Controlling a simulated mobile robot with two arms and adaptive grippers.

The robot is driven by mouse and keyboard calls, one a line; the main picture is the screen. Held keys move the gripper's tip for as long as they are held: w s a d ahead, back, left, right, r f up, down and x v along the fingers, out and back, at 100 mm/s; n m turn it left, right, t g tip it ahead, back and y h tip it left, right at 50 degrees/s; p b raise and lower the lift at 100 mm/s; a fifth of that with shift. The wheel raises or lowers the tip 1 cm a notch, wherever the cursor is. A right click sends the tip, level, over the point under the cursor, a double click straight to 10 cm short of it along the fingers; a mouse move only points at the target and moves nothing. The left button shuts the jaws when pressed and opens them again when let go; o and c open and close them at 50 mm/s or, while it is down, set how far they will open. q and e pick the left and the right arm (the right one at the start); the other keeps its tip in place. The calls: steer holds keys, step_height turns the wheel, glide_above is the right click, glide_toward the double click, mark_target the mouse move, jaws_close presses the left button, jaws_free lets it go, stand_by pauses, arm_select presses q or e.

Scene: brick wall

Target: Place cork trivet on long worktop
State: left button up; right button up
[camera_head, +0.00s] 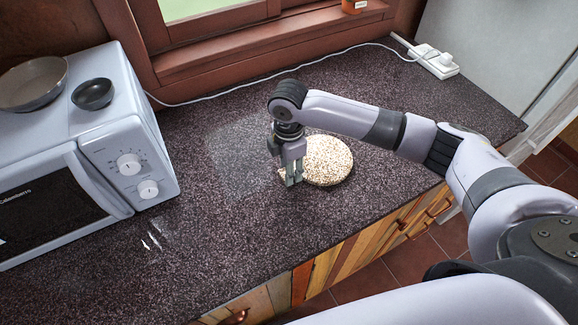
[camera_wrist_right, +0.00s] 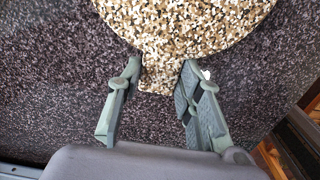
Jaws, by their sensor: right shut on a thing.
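The cork trivet (camera_head: 328,160) is a round, speckled cream-and-brown disc with a short tab. It is flat, over the dark speckled long worktop (camera_head: 240,215); I cannot tell whether it touches the surface. My right gripper (camera_head: 293,179) points down at the trivet's left edge and is shut on its tab. In the right wrist view, the fingers (camera_wrist_right: 160,85) stand on either side of the tab, and the disc (camera_wrist_right: 185,25) fills the top, its far part cut off. The worktop (camera_wrist_right: 55,90) shows around it. My left gripper is not in view.
A white microwave (camera_head: 120,150) stands at the left with a pan (camera_head: 32,84) and a small dark bowl (camera_head: 92,94) on top. A white cable runs along the back to a power strip (camera_head: 434,61). Worktop between microwave and trivet is clear.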

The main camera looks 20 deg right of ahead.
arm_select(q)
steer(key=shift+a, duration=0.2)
arm_select(e)
steer(key=o, duration=1.2)
steer(key=shift+f, duration=0.1)
arm_select(q)
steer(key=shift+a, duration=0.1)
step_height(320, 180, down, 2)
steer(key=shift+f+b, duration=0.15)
steer(key=shift+b, duration=1)
arm_select(e)
step_height(320, 180, up, 12)
steer(key=shift+a+r, duration=0.1)
steer(key=shift+r, duration=0.1)
